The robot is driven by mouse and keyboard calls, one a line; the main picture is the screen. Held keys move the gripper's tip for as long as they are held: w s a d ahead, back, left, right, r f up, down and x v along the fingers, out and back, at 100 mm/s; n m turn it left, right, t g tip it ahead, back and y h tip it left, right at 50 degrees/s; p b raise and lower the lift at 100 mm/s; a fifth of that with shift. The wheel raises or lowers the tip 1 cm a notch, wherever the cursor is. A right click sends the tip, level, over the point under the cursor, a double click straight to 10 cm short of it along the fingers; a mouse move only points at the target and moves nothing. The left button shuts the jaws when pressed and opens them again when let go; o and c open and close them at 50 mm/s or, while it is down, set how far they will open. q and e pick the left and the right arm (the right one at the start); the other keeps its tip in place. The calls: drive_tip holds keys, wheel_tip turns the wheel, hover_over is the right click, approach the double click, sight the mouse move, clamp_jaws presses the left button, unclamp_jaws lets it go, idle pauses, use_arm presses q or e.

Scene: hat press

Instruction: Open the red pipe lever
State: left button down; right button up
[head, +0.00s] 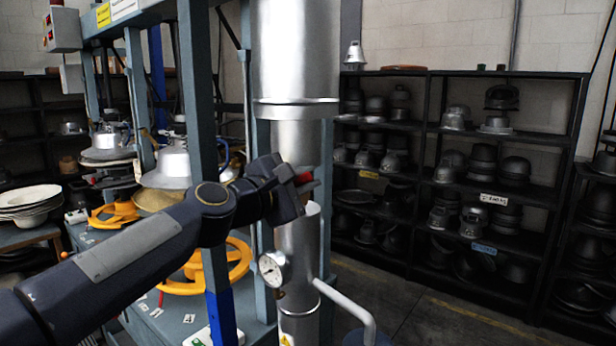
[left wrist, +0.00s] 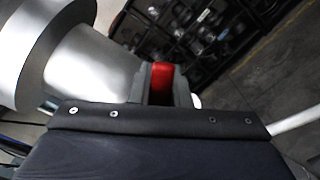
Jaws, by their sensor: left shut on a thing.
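The red lever (left wrist: 163,83) shows between the fingers of my left gripper in the left wrist view. In the head view only a small bit of red (head: 302,178) shows at the gripper, in front of the silver pipe (head: 297,240). My left gripper (head: 300,182) reaches in from the left and is shut on the lever, close against the pipe. The gripper also shows in the left wrist view (left wrist: 165,92). Most of the lever and its joint with the pipe are hidden by the gripper. My right gripper is in neither view.
A pressure gauge (head: 271,268) and a bent grey side pipe (head: 345,303) sit low on the pipe. A blue-grey press frame (head: 198,110) with yellow handwheels (head: 240,262) stands at left. Dark shelves (head: 480,142) of hat moulds stand behind, with clear floor before them.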

use_arm(q)
drive_tip(key=shift+w+a+r+n, duration=0.15)
drive_tip(key=shift+r+n, duration=0.1)
drive_tip(key=shift+n, duration=0.15)
drive_tip(key=c, duration=1.4)
unclamp_jaws()
drive_tip(key=shift+o, duration=0.2)
